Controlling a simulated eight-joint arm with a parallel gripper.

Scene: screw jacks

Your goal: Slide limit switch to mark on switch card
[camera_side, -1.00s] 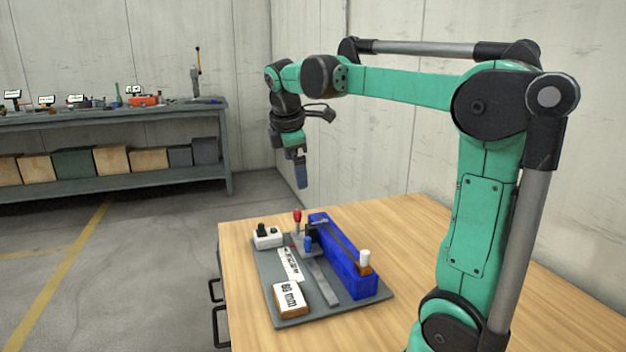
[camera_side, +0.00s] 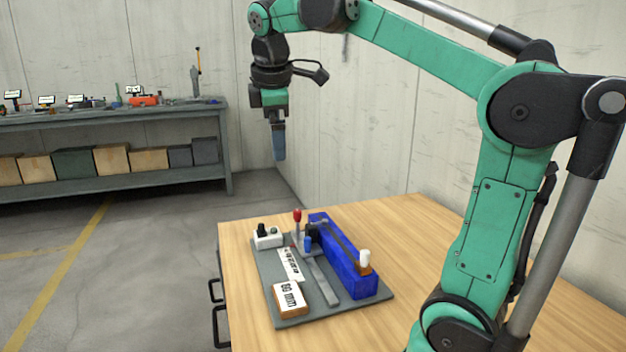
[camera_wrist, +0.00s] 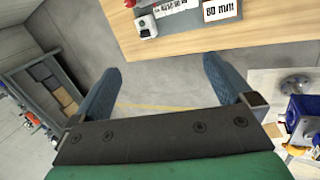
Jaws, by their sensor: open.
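In the side view, a grey base board (camera_side: 262,277) on the wooden table carries a long blue block (camera_side: 348,268) and a grey strip (camera_side: 322,281) beside it. A small blue piece (camera_side: 308,244) sits near the strip's far end; I cannot tell for sure that it is the limit switch. The card (camera_side: 290,298) reads a number in mm, probably 60; it also shows in the wrist view (camera_wrist: 221,10). My gripper (camera_side: 279,158) hangs well above and beyond the board, pointing down. In the wrist view its fingers (camera_wrist: 162,67) are wide apart, with nothing between them.
A red-topped lever (camera_side: 297,216), a white box with black knobs (camera_side: 267,237), a white printed strip (camera_side: 290,265) and a white-capped orange piece (camera_side: 364,261) are on the assembly. The wooden table (camera_side: 405,225) is bare beyond the board. A cluttered workbench (camera_side: 110,117) stands along the wall.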

